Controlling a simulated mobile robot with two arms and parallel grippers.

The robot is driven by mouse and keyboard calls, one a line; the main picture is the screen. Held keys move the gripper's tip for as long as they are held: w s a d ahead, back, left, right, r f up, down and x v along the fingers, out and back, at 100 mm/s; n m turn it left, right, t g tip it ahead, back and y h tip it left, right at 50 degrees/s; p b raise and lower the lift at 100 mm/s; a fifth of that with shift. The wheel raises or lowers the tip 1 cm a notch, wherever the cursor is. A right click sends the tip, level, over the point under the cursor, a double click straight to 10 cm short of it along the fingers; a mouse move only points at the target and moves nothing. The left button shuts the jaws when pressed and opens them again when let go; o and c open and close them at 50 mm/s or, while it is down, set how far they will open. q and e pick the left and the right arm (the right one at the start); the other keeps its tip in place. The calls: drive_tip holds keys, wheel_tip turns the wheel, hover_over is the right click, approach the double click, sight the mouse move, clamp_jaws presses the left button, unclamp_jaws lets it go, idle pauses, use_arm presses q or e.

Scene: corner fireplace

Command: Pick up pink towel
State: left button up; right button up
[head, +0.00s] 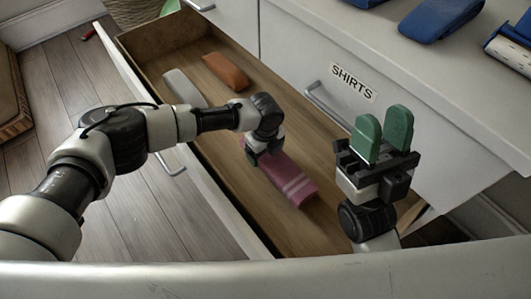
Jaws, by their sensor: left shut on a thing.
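My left gripper (252,155) reaches down into the drawer and is shut on the towel's far left end. Its fingertips are mostly hidden under the wrist. I cannot tell whether the towel is lifted off the drawer floor. My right gripper (382,135) is raised at the right with its green fingers pointing up. A gap shows between them and nothing is held there.
A rust-brown folded cloth (226,71) and a whitish one (184,88) lie farther back in the drawer. Blue folded items (440,16) rest on the white dresser top (400,50). A shut drawer front labelled SHIRTS (353,82) borders the right. A small red object (87,34) lies on the wooden floor.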

use_arm(q)
wheel_tip(320, 180, up, 6)
drive_tip(key=shift+p, duration=1.15)
drive_tip(key=shift+r, duration=0.5)
use_arm(e)
drive_tip(key=w+f+g+h, duration=0.2)
drive_tip(key=w+f+g, duration=0.3)
drive_tip(key=w+g, duration=0.2)
drive_tip(key=shift+a+g+h, duration=0.3)
drive_tip(key=shift+a, duration=0.1)
use_arm(q)
drive_tip(key=shift+s, duration=0.15)
